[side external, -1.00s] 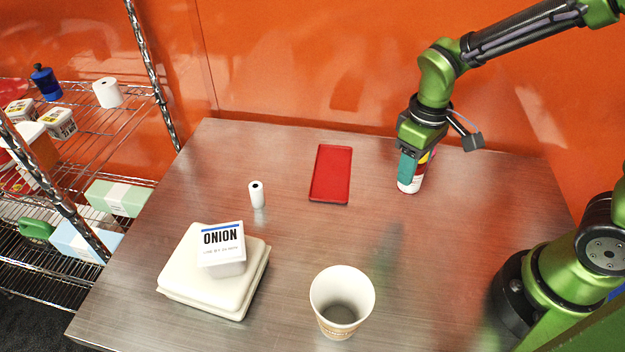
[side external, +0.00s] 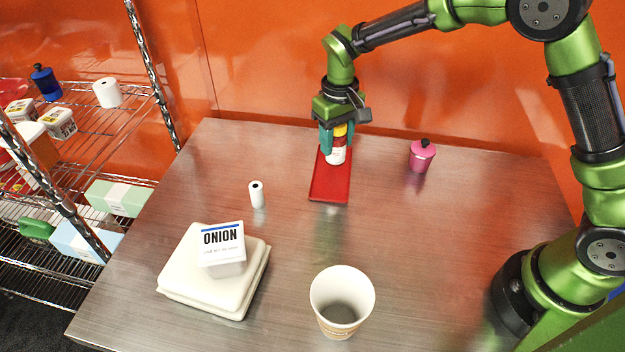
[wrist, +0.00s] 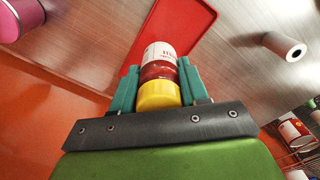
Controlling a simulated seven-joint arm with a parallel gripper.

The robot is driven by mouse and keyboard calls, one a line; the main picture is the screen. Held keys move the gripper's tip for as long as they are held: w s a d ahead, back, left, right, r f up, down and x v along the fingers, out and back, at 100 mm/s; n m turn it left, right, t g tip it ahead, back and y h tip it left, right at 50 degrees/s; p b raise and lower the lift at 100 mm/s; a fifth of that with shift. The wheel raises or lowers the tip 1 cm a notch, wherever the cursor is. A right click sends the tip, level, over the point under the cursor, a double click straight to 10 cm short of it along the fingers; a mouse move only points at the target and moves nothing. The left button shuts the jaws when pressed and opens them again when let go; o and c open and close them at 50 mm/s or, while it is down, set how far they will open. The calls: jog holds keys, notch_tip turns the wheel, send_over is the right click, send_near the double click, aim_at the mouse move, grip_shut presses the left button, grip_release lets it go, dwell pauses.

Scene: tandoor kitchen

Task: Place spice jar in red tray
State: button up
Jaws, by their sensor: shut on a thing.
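The spice jar (side external: 337,154) is red and white with a yellow cap. My gripper (side external: 334,140) is shut on it, and the jar is upright. In the wrist view the jar (wrist: 160,68) sits between the two teal fingers of my gripper (wrist: 158,85). The red tray (side external: 329,186) lies flat on the table, and it also shows in the wrist view (wrist: 190,20). The jar is over the far end of the tray. I cannot tell whether its base touches the tray.
A pink lidded jar (side external: 422,157) stands to the right of the tray. A white paper roll (side external: 257,195) stands to the left. A paper cup (side external: 342,303) and a white box (side external: 215,292) with an onion carton (side external: 223,250) on it are nearer the front. An orange wall (side external: 420,80) rises behind.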

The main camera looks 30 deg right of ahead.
jog(key=shift+w+a+f, duration=0.1)
jog(key=shift+w+f, duration=0.2)
jog(key=shift+w, duration=0.1)
jog(key=shift+f, duration=1.5)
jog(key=shift+f, duration=0.15)
jog(key=o, duration=1.1)
jog(key=shift+o, duration=0.2)
